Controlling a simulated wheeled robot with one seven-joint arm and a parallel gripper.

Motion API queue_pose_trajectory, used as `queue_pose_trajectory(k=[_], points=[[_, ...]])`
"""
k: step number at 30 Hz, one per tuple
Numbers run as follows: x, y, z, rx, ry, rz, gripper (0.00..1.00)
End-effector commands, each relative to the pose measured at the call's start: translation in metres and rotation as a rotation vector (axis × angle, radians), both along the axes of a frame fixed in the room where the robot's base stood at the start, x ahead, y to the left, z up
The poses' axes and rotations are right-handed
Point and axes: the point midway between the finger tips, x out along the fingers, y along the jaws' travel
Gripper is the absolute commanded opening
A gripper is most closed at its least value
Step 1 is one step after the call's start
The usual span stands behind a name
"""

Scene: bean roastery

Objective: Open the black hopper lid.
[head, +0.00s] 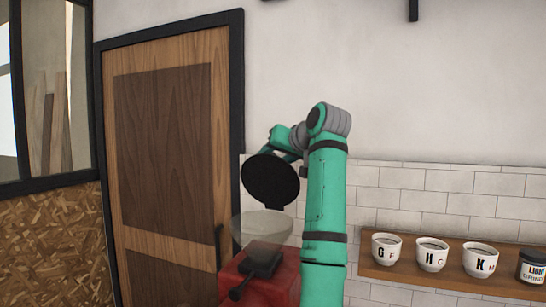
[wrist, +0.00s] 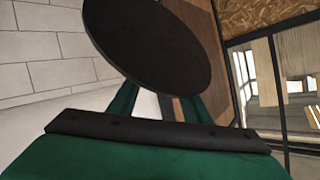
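The black hopper lid (head: 271,180) is a round disc. It stands steeply raised, nearly upright, above the clear hopper bowl (head: 262,224), whose mouth is uncovered at the front. My gripper (head: 290,152) is behind the lid's upper right edge, partly hidden by the lid and my arm. In the wrist view the lid (wrist: 155,42) fills the upper middle. Two green fingers of my gripper (wrist: 158,104) show below it, apart with a gap between them. Their tips are hidden by the lid, so I cannot tell whether they touch it.
The hopper sits on a red grinder (head: 285,275) with a black part in front. A wooden door (head: 165,150) is at left. A wooden shelf (head: 440,273) at right holds several lettered cups (head: 431,254) and a dark jar (head: 532,267). A tiled wall stands behind.

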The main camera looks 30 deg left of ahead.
Motion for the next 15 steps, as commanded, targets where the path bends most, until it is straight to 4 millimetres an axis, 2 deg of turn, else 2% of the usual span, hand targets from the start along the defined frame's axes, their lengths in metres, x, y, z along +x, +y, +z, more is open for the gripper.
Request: queue_pose_trajectory(k=[11,15], points=[[-0.0018,0.0004,0.0026,0.003,-0.003,0.003,0.43],[-0.0055,-0.0085,0.0072,0.005,-0.004,0.001,0.43]])
